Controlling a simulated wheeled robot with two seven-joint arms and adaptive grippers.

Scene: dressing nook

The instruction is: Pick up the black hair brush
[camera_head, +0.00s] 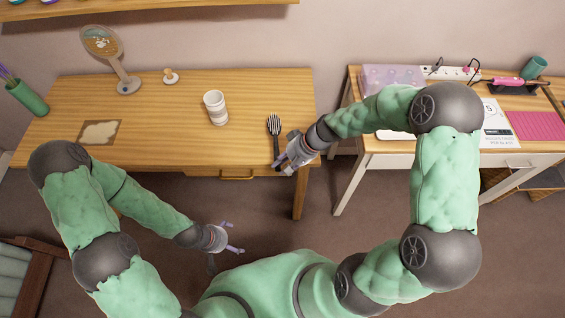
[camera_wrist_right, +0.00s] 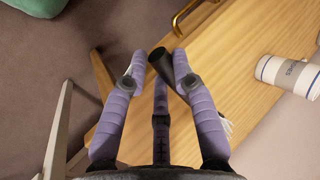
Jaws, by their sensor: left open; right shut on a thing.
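The black hair brush (camera_head: 274,127) is near the right front of the wooden table, its head towards the back and its handle towards my right gripper (camera_head: 281,163). In the right wrist view the dark handle (camera_wrist_right: 161,63) lies between the purple fingers of my right gripper (camera_wrist_right: 160,58), which is shut on it. The brush head is mostly hidden behind a finger there, with pale bristle tips (camera_wrist_right: 227,127) showing. I cannot tell whether the brush touches the table. My left gripper (camera_head: 235,238) is open and empty in front of the table, over the floor.
The wooden table (camera_head: 170,135) also holds a white cup (camera_head: 215,108), a round hand mirror on a stand (camera_head: 102,45), a small stamp-like item (camera_head: 170,76) and a square patterned card (camera_head: 99,132). A drawer handle (camera_head: 237,177) is at the front. A second desk (camera_head: 400,160) stands right.

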